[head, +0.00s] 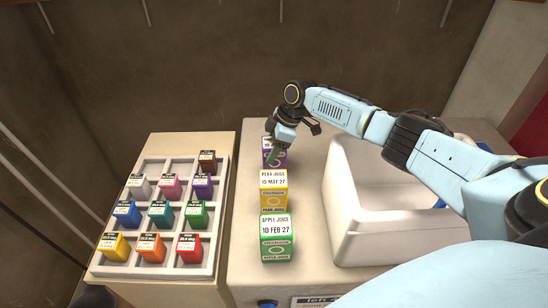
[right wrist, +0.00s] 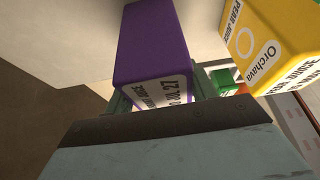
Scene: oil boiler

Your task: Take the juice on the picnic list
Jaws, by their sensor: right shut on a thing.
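Three juice cartons stand in a row on the beige counter in the head view. The nearest is a green apple juice (head: 276,239) marked 10 FEB 27. Behind it is a yellow pear juice (head: 274,198) marked 15 MAY 27. Farthest is a purple juice carton (head: 281,160), partly covered by my right gripper (head: 275,147). The gripper is shut on the purple carton, which fills the middle of the right wrist view (right wrist: 150,40). Its label is only partly readable. The yellow carton also shows in the right wrist view (right wrist: 265,45). No readable picnic list shows.
A white bin (head: 345,215) stands right of the cartons, under my right arm. A pale tray (head: 138,206) with several small coloured boxes lies on the left on a lower surface. A partly cut-off sign (head: 320,302) is at the counter's front. A wall closes the back.

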